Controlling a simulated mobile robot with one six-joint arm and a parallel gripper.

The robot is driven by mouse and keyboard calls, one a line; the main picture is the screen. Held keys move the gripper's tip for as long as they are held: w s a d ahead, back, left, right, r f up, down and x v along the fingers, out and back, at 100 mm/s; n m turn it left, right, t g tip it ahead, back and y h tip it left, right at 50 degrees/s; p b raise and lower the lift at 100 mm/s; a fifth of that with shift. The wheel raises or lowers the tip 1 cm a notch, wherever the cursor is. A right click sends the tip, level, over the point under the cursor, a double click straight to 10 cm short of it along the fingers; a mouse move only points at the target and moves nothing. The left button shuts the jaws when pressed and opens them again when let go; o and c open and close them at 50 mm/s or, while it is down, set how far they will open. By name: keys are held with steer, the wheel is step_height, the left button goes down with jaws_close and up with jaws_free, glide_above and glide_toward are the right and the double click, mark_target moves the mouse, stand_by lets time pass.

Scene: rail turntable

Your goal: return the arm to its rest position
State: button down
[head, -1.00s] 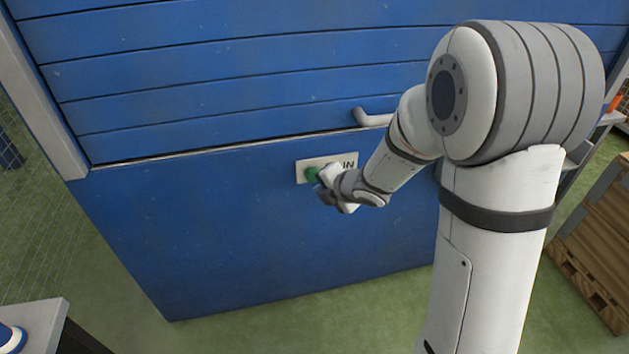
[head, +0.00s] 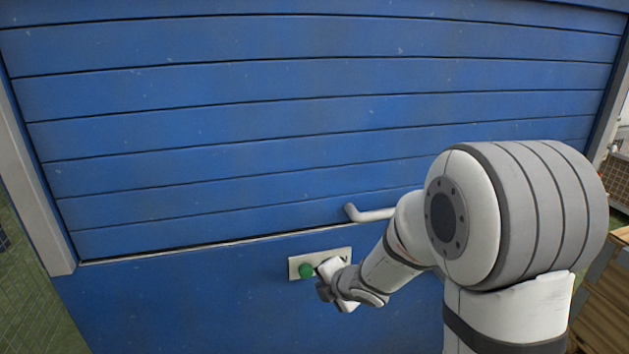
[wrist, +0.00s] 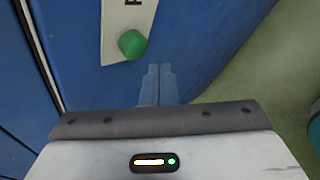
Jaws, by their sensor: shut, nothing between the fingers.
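My gripper (head: 324,291) is in front of the blue panel, just to the lower right of the green button (head: 306,271). In the wrist view its two fingers (wrist: 159,70) are together with nothing between them. The green button (wrist: 132,43) shows there up and left of the fingertips, apart from them in the picture. The button sits on a white plate (head: 341,256), whose lettering is mostly hidden or cut off. My arm is bent and reaches from the right toward the panel.
A large blue slatted shutter (head: 300,110) fills the view, with a grey bar handle (head: 368,214) close above my forearm. A grey post (head: 38,190) and mesh fence (head: 40,290) stand left. Wooden crates (head: 603,310) are at the right. Green floor (wrist: 235,80) shows right in the wrist view.

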steer(key=s+d+r+m+h+p, duration=0.3)
steer(key=d+r+m+p, duration=0.3)
steer(key=r, duration=0.3)
steer(key=s+d+r+m+h+p, duration=0.35)
steer(key=d+r+m, duration=0.3)
steer(key=r, duration=0.25)
steer(key=s+r+m+g+p, duration=0.2)
steer(key=s+r+m+p, duration=0.3)
steer(key=s, duration=0.4)
steer(key=s+d+r+m+g+y+p, duration=0.1)
steer(key=s+r+m+g+p, duration=0.2)
steer(key=s+r+m+p, duration=0.2)
steer(key=s+r+m, duration=0.2)
steer(key=s+m, duration=0.2)
steer(key=shift+d+r, duration=0.2)
steer(key=shift+r, duration=0.15)
steer(key=shift+m, duration=0.25)
stand_by(0.9)
